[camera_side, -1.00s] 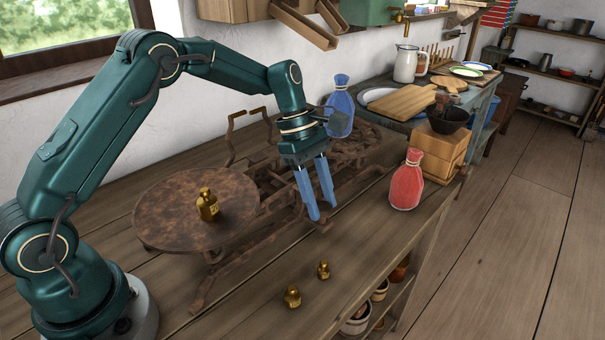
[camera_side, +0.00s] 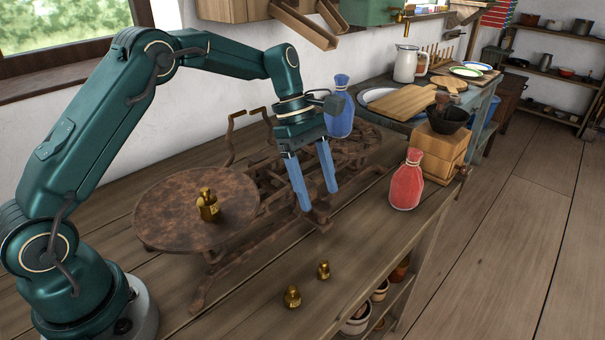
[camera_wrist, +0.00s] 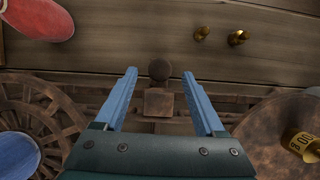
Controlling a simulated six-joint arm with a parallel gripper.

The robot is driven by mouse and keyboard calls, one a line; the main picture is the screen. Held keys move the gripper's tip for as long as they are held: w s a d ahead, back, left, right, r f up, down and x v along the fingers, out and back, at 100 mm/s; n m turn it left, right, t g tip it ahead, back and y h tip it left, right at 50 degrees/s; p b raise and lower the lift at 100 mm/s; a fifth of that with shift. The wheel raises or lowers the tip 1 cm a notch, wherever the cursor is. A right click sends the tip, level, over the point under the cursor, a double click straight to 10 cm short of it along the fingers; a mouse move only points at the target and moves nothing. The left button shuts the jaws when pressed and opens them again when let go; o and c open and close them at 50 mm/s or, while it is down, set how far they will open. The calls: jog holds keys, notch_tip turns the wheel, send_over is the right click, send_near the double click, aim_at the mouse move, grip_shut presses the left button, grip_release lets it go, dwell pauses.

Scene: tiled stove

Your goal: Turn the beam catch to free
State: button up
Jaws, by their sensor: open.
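A rusty balance scale stands on the wooden bench, with a flat round pan (camera_side: 165,215) on the left and a spoked pan (camera_wrist: 38,112) on the other side. What looks like the beam catch is a dark round knob (camera_wrist: 159,69) on a square brown block (camera_wrist: 158,102) at the scale's front edge. My gripper (camera_side: 320,199) is open and points down over that front edge. In the wrist view the knob lies between the two blue fingertips (camera_wrist: 160,74), with a gap on each side. I cannot tell whether the fingertips are level with the knob.
A brass weight (camera_side: 208,205) stands on the left pan. Two smaller brass weights (camera_side: 292,297) (camera_side: 323,270) stand on the bench in front. A red sack (camera_side: 407,182) is to the right and a blue sack (camera_side: 340,110) behind. The bench between red sack and small weights is clear.

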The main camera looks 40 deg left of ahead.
aim_at(322, 206)
jog(key=shift+v, duration=1.35)
jog(key=shift+d, duration=0.1)
jog(key=shift+s+d+f+n+y, duration=0.1)
jog(key=shift+d+n+y, duration=0.45)
jog(key=shift+y, duration=0.15)
jog(key=shift+d+n+y, duration=0.3)
jog(key=shift+n+y, duration=0.05)
jog(key=shift+y, duration=0.15)
jog(key=shift+d+r+n+y, duration=0.15)
jog(key=shift+d+n+y, duration=0.05)
jog(key=shift+n+y, duration=0.35)
jog(key=shift+d+r+n+y, duration=0.1)
jog(key=shift+d+n+y, duration=0.1)
jog(key=shift+n+y, duration=0.35)
jog(key=shift+f, duration=2.5)
